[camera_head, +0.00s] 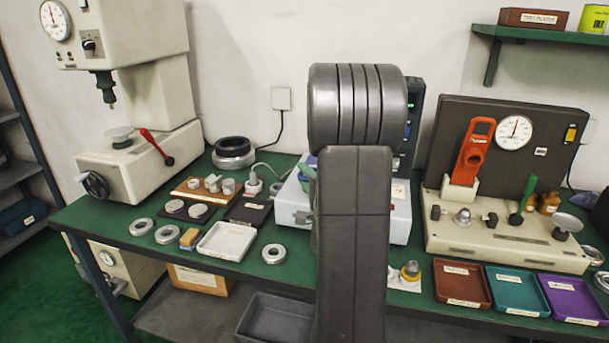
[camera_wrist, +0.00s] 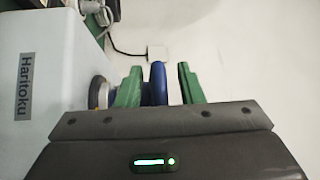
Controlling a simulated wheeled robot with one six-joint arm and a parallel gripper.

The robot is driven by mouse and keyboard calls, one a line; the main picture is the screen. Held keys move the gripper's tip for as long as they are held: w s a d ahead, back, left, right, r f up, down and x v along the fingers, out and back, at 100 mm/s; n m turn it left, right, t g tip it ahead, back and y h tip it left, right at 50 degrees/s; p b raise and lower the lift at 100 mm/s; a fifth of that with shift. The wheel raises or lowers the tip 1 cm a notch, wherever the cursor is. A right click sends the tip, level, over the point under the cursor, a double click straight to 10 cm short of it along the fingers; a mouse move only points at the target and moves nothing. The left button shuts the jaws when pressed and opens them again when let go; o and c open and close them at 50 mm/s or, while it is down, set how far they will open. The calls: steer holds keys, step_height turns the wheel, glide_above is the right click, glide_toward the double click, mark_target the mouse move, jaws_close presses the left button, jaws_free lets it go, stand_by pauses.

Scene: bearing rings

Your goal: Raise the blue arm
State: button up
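The blue arm (camera_wrist: 158,84) stands upright in the wrist view, a narrow blue bar between the two green fingers of my gripper (camera_wrist: 157,86). A gap shows on each side of it, so the fingers are open around it and seem not to touch it. A round grey and tan part (camera_wrist: 99,92) is just left of the left finger. In the head view my own arm hides most of the light grey instrument (camera_head: 292,207) and nearly all of my gripper. A bit of green finger shows at its left edge, and the blue arm cannot be made out surely.
A white housing (camera_wrist: 38,70) labelled Haritoku fills the wrist view's left. On the green bench (camera_head: 240,278) are a hardness tester (camera_head: 150,80), a white tray (camera_head: 227,241), metal rings (camera_head: 274,254), a gauge stand (camera_head: 500,160) and coloured trays (camera_head: 516,289). A shelf (camera_head: 545,35) hangs upper right.

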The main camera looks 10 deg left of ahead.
steer(key=shift+w+a, duration=0.25)
jaws_close()
steer(key=shift+r, duration=0.1)
steer(key=shift+r, duration=0.1)
